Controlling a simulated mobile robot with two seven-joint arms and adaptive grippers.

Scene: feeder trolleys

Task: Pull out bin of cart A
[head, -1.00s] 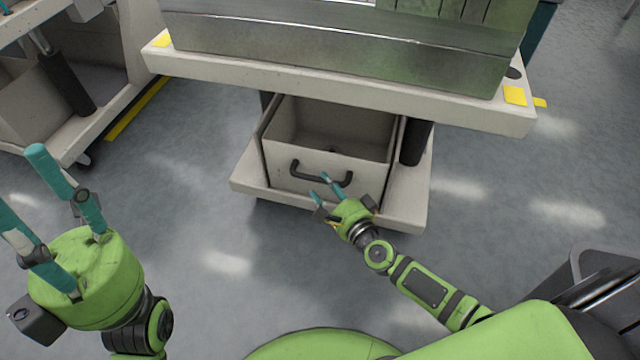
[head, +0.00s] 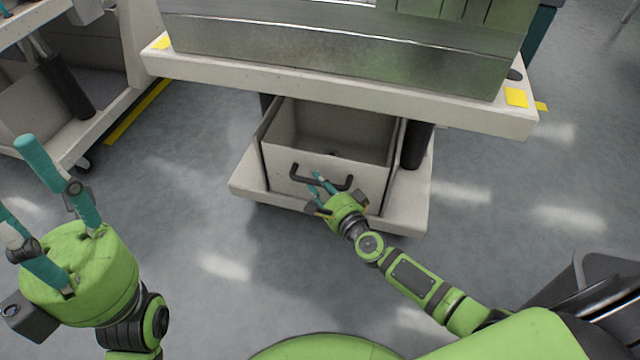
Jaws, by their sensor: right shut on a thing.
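The bin (head: 283,183) is a beige open box on the low shelf of the cart (head: 330,82) in the middle of the head view. A black bar handle (head: 297,175) runs across its front. My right gripper (head: 317,183) is at the handle, its teal fingers shut on the handle right of its middle. The visible inside of the bin is empty. My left gripper (head: 60,212) is at the lower left, its teal fingers spread apart and empty, away from the cart.
A second cart (head: 95,125) stands at the left with a similar bin (head: 30,105) under it. Yellow floor tape (head: 140,110) lies between the carts. A dark post (head: 417,145) stands right of the bin. Grey floor (head: 240,235) in front is clear.

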